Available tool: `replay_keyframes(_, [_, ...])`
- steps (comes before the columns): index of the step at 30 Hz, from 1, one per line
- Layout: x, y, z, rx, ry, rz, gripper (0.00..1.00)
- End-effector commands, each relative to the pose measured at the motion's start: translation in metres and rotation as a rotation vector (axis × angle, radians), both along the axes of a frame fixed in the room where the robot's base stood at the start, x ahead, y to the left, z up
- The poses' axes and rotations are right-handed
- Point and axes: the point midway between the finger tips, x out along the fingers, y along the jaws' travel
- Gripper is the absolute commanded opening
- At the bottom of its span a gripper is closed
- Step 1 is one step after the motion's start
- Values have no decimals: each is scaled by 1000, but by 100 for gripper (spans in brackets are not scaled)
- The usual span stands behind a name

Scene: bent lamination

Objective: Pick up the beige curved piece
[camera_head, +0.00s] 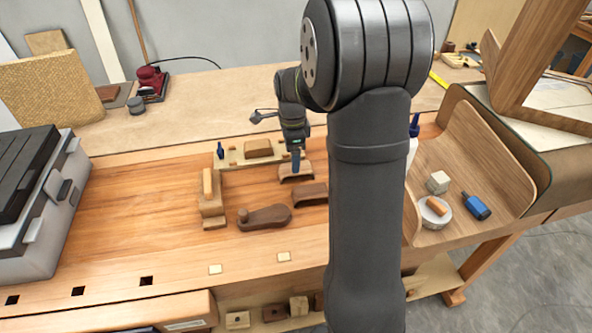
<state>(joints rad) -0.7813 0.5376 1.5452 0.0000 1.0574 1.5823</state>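A small brown block with a paler, beige-looking curved upper part (304,171) lies on the wooden workbench, directly under my gripper. It is the likeliest beige curved piece, but it is small and partly covered by the gripper. My gripper (296,162) points down, its tip at or just above the block's middle. I cannot tell whether it touches the block, or whether its fingers are open or shut.
A brown block (311,195) and a dark brown handled tool (265,217) lie nearer. A wooden plane-like tool (211,204) stands left, a pale tray (234,158) behind. A large curved wooden sheet (490,140) holds a blue bottle (476,206) at right. Bench left of centre is clear.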

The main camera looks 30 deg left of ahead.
Motion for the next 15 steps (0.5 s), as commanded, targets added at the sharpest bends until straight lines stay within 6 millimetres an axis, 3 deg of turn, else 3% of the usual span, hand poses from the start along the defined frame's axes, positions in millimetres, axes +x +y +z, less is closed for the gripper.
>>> replay_keyframes(6, [-2,-3,-33,-3,4,0,71])
replay_keyframes(15, [-2,-3,-42,-1,1,1,71])
